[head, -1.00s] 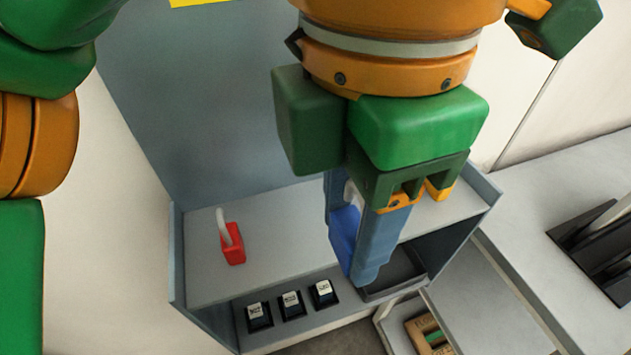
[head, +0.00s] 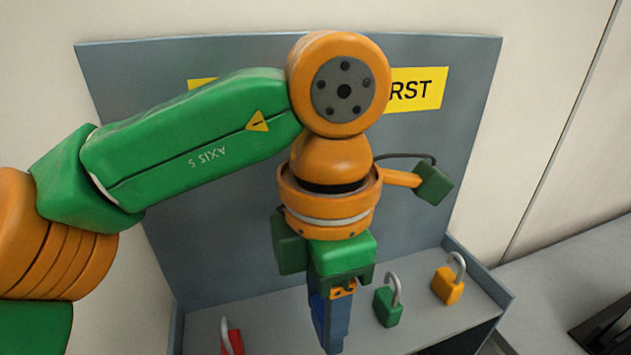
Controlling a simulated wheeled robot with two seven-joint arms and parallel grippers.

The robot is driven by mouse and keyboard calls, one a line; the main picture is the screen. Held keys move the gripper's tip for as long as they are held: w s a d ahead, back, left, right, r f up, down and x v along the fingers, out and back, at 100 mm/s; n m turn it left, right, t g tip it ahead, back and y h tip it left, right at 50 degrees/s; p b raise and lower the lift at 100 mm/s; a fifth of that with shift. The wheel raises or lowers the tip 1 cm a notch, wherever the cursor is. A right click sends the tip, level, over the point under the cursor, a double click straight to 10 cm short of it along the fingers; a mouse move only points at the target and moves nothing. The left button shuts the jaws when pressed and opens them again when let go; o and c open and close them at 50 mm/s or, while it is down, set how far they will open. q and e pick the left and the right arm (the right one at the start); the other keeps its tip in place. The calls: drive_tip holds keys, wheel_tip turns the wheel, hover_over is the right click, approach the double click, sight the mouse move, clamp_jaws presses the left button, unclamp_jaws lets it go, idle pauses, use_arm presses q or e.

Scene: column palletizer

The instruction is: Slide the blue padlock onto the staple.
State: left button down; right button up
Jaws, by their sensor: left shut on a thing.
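The blue padlock (head: 316,306) shows only as a strip of its body behind the blue fingers of my left gripper (head: 333,335). The gripper points down and is shut on the padlock, over the grey shelf. The padlock's shackle is hidden by the fingers. The fingertips reach close to the bottom edge of the picture. I cannot tell how high they are above the shelf. The staple does not show in the head view. My right gripper is not in view.

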sight(315, 338)
use_arm(q)
drive_tip(key=w+f, duration=0.1)
drive_tip(key=f, duration=0.1)
drive_tip(key=w+a+f+p, duration=0.1)
drive_tip(key=w+f, duration=0.1)
drive_tip(key=shift+a, duration=0.1)
drive_tip(key=shift+s+f+p, duration=0.1)
drive_tip(key=shift+f+p, duration=0.3)
drive_tip(key=shift+f, duration=0.3)
drive_tip(key=shift+f+p, duration=0.35)
drive_tip(key=shift+f+b, duration=0.45)
drive_tip(key=shift+f, duration=0.05)
drive_tip(key=shift+c, duration=1.7)
unclamp_jaws()
